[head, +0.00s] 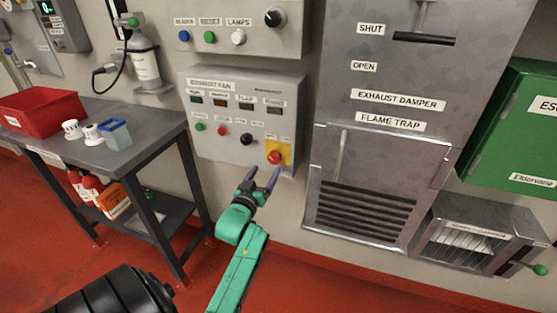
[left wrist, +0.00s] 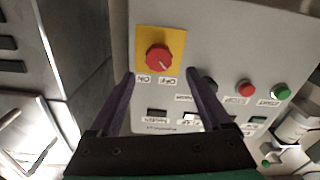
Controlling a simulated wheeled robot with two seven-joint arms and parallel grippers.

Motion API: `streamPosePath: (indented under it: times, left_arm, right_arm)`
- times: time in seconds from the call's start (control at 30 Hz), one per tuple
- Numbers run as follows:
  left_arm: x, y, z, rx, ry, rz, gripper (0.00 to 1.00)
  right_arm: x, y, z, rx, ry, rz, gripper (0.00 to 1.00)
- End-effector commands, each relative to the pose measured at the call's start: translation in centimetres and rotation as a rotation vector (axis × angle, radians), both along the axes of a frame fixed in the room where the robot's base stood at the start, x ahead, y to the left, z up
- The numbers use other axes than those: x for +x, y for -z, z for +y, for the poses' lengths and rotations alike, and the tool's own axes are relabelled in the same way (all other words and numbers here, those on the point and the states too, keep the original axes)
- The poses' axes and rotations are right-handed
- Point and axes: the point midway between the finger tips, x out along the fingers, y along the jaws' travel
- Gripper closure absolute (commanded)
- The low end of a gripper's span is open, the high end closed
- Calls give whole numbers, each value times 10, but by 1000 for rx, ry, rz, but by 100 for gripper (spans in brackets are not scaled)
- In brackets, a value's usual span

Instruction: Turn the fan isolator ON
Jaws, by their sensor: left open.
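The fan isolator is a red rotary knob (head: 274,157) on a yellow plate at the lower right of the exhaust fan panel (head: 205,150). In the left wrist view the knob (left wrist: 158,57) appears upside down, with ON and OFF labels beside it. Its pale mark seems to point towards the OFF label. My left gripper (head: 262,177) is open and empty just below and in front of the knob. In the left wrist view its two dark fingers (left wrist: 160,80) are spread, with their tips short of the knob. My right gripper is not in view.
The panel has green, red and black buttons (head: 246,139) left of the knob. The exhaust damper and flame trap cabinet (head: 375,100) stands to the right. A grey table (head: 135,118) with a red bin (head: 40,112) is at the left. Space in front of the knob looks clear.

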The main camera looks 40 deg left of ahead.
Motion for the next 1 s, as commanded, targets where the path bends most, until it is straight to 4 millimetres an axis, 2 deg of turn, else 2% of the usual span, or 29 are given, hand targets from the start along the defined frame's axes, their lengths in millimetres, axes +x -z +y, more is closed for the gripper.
streamPosePath:
  times: [0.1,0.3,0.6,0.67,0.8,0.83,1.0]
  left_arm:
    - [32,-1,11,1,1,-2,19]
    - [64,0,22,0,0,1,19]
    - [69,1,24,-1,1,3,19]
    - [69,1,24,-1,1,3,38]
    - [69,1,24,-1,1,3,91]
    - [69,1,24,-1,1,3,100]
    - [69,1,24,5,1,5,100]
  right_arm:
    - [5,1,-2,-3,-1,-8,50]
    - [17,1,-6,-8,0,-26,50]
    - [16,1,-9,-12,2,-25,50]
    - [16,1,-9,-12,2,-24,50]
    - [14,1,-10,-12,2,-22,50]
    - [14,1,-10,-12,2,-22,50]
    - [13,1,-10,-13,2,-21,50]
